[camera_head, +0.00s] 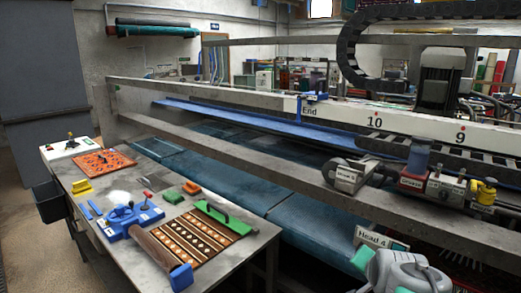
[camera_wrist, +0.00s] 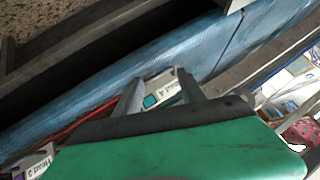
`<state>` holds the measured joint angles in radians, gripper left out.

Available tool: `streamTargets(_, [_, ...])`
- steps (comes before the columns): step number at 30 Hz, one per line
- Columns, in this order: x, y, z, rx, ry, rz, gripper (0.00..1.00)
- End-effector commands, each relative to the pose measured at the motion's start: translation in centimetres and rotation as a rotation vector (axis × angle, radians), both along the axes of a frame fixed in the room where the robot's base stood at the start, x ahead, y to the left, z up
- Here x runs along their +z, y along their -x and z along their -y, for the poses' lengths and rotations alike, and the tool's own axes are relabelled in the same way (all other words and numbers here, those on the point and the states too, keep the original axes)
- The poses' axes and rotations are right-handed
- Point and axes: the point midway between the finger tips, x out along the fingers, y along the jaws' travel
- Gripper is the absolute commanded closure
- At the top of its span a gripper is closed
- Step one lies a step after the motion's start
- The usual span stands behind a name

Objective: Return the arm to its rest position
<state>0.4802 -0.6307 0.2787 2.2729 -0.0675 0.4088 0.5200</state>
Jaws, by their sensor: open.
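My arm (camera_head: 405,272) shows at the lower right of the head view as rounded grey-white links with green parts. It is beside the Head 4 sign (camera_head: 378,238), and its lower part is cut off by the frame edge. I cannot make out the fingers there. In the wrist view my gripper (camera_wrist: 161,80) has two grey fingers standing apart, with a dark and green body filling the foreground. Nothing is held between the fingers. The Head 4 sign also shows between and beyond them in the wrist view (camera_wrist: 160,90).
A metal rail (camera_head: 250,155) with hose and valve fittings (camera_head: 440,185) runs close to my arm. A workbench (camera_head: 85,190) at left holds a patterned rug sample (camera_head: 192,238), a blue tool (camera_head: 125,220) and small blocks. Blue-green machine bed panels (camera_head: 235,185) lie between.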

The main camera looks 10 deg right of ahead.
Motion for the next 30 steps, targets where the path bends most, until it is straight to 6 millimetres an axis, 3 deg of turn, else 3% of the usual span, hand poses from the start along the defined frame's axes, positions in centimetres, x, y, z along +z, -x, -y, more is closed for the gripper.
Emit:
streamTargets(1, [-2.4,0.6,-4.0,0.135,0.014,-0.110,0.53])
streamTargets(3, [-5.5,2.8,-8.8,0.332,0.044,-0.271,0.53])
streamTargets(6, [-9.1,7.0,-14.4,0.619,0.093,-0.484,0.53])
streamTargets(10, [-11.7,12.2,-18.5,0.904,0.142,-0.678,0.53])
streamTargets(11, [-11.9,12.5,-18.7,0.929,0.154,-0.684,0.53])
streamTargets(12, [-11.4,11.0,-18.3,0.897,0.176,-0.623,0.53])
streamTargets(15, [-10.1,10.1,-18.2,0.877,0.192,-0.580,0.53])
streamTargets(30, [-9.8,10.1,-18.1,0.874,0.192,-0.578,0.53])
